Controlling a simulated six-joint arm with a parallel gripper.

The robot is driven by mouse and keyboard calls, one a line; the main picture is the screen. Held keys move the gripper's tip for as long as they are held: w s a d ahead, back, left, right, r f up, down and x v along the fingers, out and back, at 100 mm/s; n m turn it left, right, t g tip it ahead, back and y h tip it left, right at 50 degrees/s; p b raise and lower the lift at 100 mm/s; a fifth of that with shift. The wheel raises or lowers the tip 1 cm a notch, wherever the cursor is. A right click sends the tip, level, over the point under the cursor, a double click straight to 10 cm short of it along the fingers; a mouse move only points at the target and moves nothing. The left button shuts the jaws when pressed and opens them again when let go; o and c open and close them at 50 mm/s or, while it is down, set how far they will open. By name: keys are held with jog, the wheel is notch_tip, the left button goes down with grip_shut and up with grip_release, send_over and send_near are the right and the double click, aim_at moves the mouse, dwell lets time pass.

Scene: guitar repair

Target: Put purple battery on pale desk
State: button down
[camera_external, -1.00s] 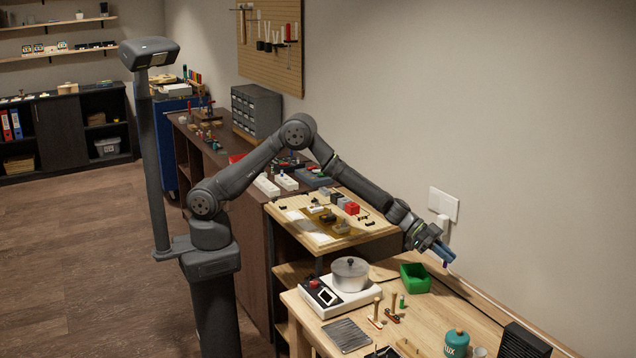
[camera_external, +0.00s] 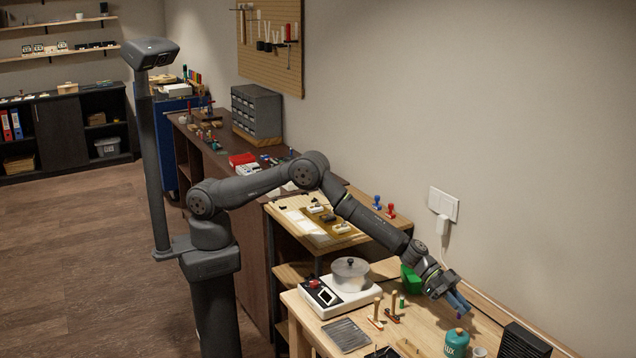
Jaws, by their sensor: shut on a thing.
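My gripper (camera_external: 456,300) is shut and points down and to the right over the right part of the pale desk (camera_external: 420,325). A small purple tip, the purple battery (camera_external: 466,311), shows at the end of its fingers; most of it is hidden by them. The gripper is low over the desk, behind the teal canister. I cannot tell whether the battery touches the desktop.
The teal canister (camera_external: 456,344) and a dark box (camera_external: 523,341) stand close in front and to the right. A green bin (camera_external: 411,279) is partly behind my wrist. A hotplate with a pot (camera_external: 350,274), wooden-handled tools (camera_external: 392,307) and a grey plate (camera_external: 346,335) occupy the left part.

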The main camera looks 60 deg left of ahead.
jog(key=w+f, duration=0.2)
jog(key=w, duration=0.1)
jog(key=shift+w+a+f, duration=0.1)
jog(key=shift+w+a, duration=0.05)
jog(key=shift+w, duration=0.15)
jog(key=shift+f, duration=1.9)
jog(key=shift+f, duration=0.2)
jog(key=c, duration=1.5)
grip_release()
jog(key=shift+o, duration=0.2)
jog(key=shift+r, duration=0.25)
jog(key=shift+v, duration=3.75)
